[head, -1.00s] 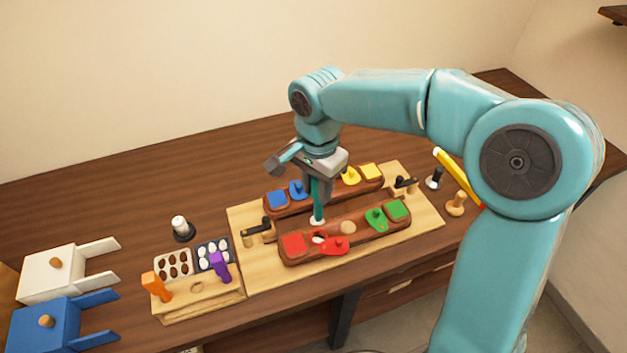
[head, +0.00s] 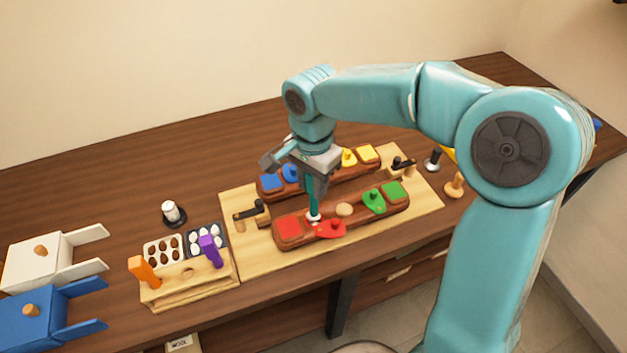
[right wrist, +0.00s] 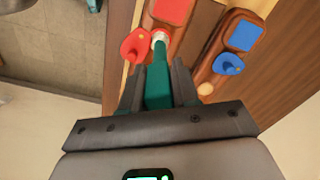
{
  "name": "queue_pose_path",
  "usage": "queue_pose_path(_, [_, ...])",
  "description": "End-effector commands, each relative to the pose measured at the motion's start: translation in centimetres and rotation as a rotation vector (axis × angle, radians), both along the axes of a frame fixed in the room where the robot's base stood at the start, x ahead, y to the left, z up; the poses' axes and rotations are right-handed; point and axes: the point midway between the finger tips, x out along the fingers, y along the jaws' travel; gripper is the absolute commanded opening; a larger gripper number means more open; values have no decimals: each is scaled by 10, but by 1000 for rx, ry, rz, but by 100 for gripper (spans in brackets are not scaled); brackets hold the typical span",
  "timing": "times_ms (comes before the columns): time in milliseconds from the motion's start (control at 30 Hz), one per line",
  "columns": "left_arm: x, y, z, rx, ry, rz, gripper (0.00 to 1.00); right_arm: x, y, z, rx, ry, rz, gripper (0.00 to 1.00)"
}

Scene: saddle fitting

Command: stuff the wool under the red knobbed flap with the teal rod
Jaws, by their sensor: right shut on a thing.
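My right gripper (head: 315,178) is shut on the teal rod (head: 313,200), which points down. The rod also shows in the right wrist view (right wrist: 158,86). A white tuft, apparently the wool (head: 313,218), is at the rod's lower end, over the front brown bar beside the red knobbed flap (head: 331,229). In the right wrist view the white tuft (right wrist: 159,37) lies just right of the red flap (right wrist: 136,45), which is swung to the side. I cannot tell how deep the tuft sits. My left gripper is out of view.
The front bar also carries a red pad (head: 289,230), a green flap (head: 374,202) and a green pad (head: 392,191). A rear bar has blue and yellow ones. Dark clamps (head: 252,210) flank them on the light board (head: 270,262). A rack (head: 190,288) stands left.

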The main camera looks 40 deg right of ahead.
Motion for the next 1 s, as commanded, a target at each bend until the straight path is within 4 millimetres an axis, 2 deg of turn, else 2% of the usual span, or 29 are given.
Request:
queue_pose_path(433, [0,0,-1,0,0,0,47,0,0,-1,0,0,0,8])
queue_pose_path(1000, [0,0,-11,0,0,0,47,0,0,-12,0,0,0,8])
